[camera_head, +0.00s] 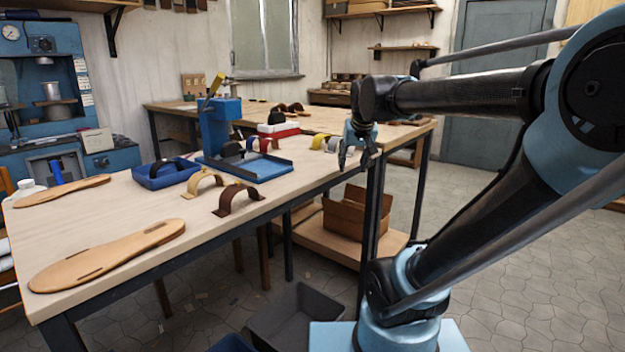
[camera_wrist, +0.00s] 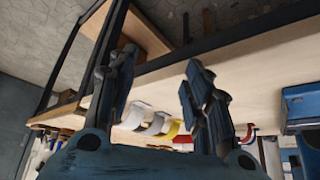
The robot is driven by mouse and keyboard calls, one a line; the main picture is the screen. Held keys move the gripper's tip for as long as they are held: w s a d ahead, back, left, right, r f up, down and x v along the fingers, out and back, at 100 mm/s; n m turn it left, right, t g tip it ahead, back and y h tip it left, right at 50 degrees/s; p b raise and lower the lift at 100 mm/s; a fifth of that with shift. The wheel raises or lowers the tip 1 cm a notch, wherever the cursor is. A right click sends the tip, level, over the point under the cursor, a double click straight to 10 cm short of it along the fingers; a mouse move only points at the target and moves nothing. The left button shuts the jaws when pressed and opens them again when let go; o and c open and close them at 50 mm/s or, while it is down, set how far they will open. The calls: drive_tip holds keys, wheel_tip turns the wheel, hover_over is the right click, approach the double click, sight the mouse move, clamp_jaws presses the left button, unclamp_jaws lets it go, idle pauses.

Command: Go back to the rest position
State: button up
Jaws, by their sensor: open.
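My gripper (camera_head: 357,158) hangs from my raised arm beside the right long edge of the workbench (camera_head: 130,222) in the head view. Its fingers are apart and nothing is between them. In the wrist view my gripper (camera_wrist: 160,85) shows two dark fingers spread wide. Behind them, the bench edge (camera_wrist: 240,62) and several curved straps appear, among them a yellow strap (camera_wrist: 173,130) and a white strap (camera_wrist: 135,115).
On the bench lie sandal soles (camera_head: 108,255), a brown strap (camera_head: 238,199), a tan strap (camera_head: 203,183), a blue bin (camera_head: 165,173) and a blue press (camera_head: 218,128). A cardboard box (camera_head: 345,212) sits on the lower shelf. A grey crate (camera_head: 300,318) stands on the floor. Floor at right is clear.

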drive_tip(key=s+d+f, duration=0.5)
drive_tip(key=d+f, duration=0.2)
drive_tip(key=f, duration=0.3)
drive_tip(key=s+f+g, duration=0.4)
drive_tip(key=s+f, duration=0.6)
drive_tip(key=s, duration=0.5)
drive_tip(key=shift+s+a+f+h, duration=0.15)
drive_tip(key=shift+s+a+h, duration=0.05)
drive_tip(key=shift+a+h, duration=0.1)
